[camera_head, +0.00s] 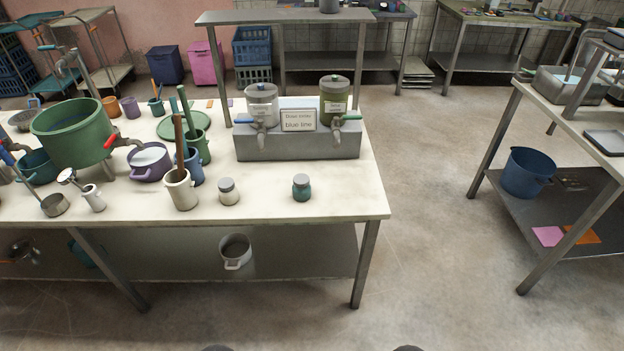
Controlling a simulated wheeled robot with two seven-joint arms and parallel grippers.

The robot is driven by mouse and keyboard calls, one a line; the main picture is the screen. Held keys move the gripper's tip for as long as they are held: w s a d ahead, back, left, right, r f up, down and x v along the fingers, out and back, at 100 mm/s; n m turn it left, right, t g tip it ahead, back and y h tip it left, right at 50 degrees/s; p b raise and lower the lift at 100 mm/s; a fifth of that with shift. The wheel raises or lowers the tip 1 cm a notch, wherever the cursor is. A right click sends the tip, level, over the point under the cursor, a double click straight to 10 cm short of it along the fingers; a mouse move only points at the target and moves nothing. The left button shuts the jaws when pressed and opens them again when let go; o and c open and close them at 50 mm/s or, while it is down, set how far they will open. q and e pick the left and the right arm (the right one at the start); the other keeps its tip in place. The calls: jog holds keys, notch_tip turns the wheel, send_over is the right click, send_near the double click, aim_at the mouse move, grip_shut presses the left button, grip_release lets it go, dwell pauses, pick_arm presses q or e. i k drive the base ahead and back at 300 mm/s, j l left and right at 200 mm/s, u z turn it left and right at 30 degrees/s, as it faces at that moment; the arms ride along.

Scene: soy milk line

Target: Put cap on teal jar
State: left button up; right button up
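A small teal jar (302,192) stands upright on the white-topped table, near its front right part. A grey cap (301,179) shows on top of the teal jar; at this size I cannot tell how firmly it is seated. A small white jar (228,197) stands to its left, also with a grey top (227,184). No loose cap is clearly visible on the table. Neither of my grippers can be made out; only two small dark shapes show at the bottom edge of the view.
A grey stand (297,147) with two lidded dispensers and a sign is behind the teal jar. A white mug (181,190), purple pot (150,162) and green vat (73,133) stand to the left. The tabletop right of the teal jar is clear. Open floor lies right of the table (340,208).

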aim_at(299, 194)
jog(key=j+z, duration=0.9)
jog(key=j, duration=0.4)
jog(key=k+j+z, duration=0.1)
jog(key=j, duration=0.35)
jog(key=k+j, duration=0.1)
jog(key=j, duration=0.3)
jog(key=k+j+z, duration=0.1)
jog(key=j, duration=0.3)
